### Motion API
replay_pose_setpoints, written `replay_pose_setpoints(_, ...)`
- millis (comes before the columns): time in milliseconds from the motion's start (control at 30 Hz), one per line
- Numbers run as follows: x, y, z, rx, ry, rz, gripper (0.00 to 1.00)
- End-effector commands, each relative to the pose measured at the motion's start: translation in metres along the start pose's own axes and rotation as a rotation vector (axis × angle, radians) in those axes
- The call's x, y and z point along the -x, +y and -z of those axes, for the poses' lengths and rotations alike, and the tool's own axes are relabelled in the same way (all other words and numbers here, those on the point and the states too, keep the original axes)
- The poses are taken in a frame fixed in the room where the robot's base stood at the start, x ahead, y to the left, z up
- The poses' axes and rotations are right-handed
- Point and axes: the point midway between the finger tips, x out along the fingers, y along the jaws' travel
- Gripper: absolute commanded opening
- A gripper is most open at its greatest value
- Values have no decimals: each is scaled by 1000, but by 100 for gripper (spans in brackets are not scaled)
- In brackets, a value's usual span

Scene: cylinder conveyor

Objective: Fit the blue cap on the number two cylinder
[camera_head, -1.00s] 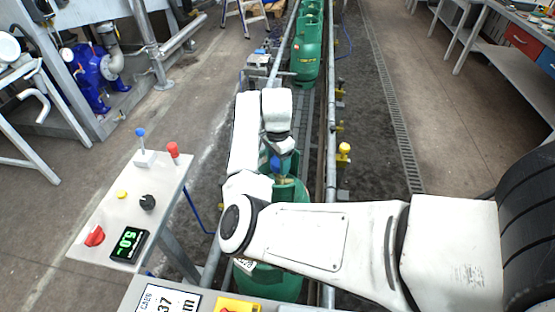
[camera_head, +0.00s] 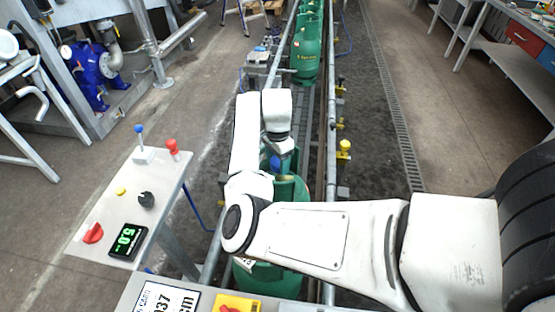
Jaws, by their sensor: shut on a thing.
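A green cylinder (camera_head: 268,280) stands on the conveyor close to me, largely hidden behind my arm. My gripper (camera_head: 278,157) points down over the top of this cylinder. The gripper is shut on a small blue cap (camera_head: 275,163), which shows between the fingers. The valve under the cap is mostly hidden, so I cannot tell whether the cap touches it or is seated on it. More green cylinders (camera_head: 306,50) stand in line farther up the conveyor. I cannot read a number on any cylinder.
Conveyor rails (camera_head: 331,120) run along both sides of the cylinders. A control panel (camera_head: 110,205) with knobs and a green display stands at the left. A yellow knob (camera_head: 344,146) sticks out beside the right rail.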

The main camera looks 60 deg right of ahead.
Motion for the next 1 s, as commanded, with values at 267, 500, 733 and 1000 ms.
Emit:
replay_pose_setpoints(267, -7, 0, 0, 0, 0, 0, 34)
replay_pose_setpoints(500, -12, 0, 0, 0, 0, 0, 34)
replay_pose_setpoints(733, -18, 0, 0, 0, 0, 0, 34)
replay_pose_setpoints(1000, -24, 0, 0, 0, 1, 0, 34)
